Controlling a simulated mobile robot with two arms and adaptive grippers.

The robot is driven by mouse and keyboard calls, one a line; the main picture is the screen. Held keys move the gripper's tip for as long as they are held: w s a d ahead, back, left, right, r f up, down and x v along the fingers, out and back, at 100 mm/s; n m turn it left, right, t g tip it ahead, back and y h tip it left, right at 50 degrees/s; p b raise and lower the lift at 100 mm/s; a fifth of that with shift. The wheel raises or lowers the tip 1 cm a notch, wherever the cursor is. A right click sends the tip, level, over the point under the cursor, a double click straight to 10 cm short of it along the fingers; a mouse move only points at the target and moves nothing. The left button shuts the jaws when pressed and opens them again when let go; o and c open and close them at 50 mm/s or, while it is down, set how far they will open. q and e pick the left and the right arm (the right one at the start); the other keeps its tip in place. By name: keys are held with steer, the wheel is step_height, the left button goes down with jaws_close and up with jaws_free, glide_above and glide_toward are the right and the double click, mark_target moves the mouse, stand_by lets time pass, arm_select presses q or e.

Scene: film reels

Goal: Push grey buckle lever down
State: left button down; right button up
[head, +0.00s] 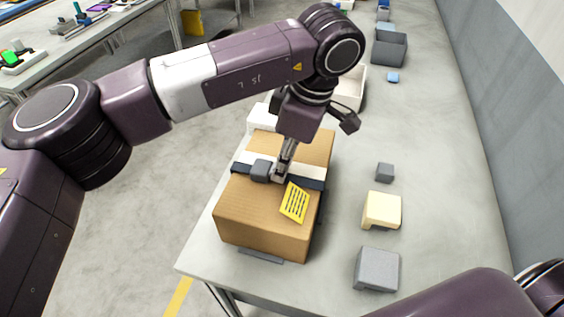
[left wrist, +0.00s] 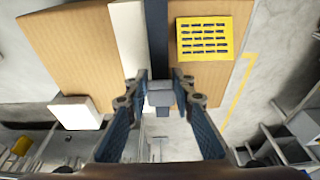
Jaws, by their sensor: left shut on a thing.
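A cardboard box (head: 262,216) stands on the table with a dark strap (head: 308,183) around it. A grey buckle (head: 261,170) with its lever sits on the strap on top of the box. My left gripper (head: 280,174) is at the buckle, pointing down, and partly covers it. In the left wrist view the grey buckle (left wrist: 160,98) and its lever are between the two fingertips, and the gripper is shut on the lever. How far the lever is tilted is hard to tell. My right gripper is out of view; only part of that arm shows.
A yellow label (head: 295,202) is on the box. To its right lie a small dark block (head: 385,172), a cream block (head: 382,210) and a grey block (head: 377,269). White containers and a grey bin (head: 390,48) stand farther back. The table's right side has free room.

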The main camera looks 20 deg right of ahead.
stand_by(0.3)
arm_select(q)
steer(key=c, duration=1.6)
jaws_free()
steer(key=shift+r, duration=0.1)
steer(key=v, duration=1.2)
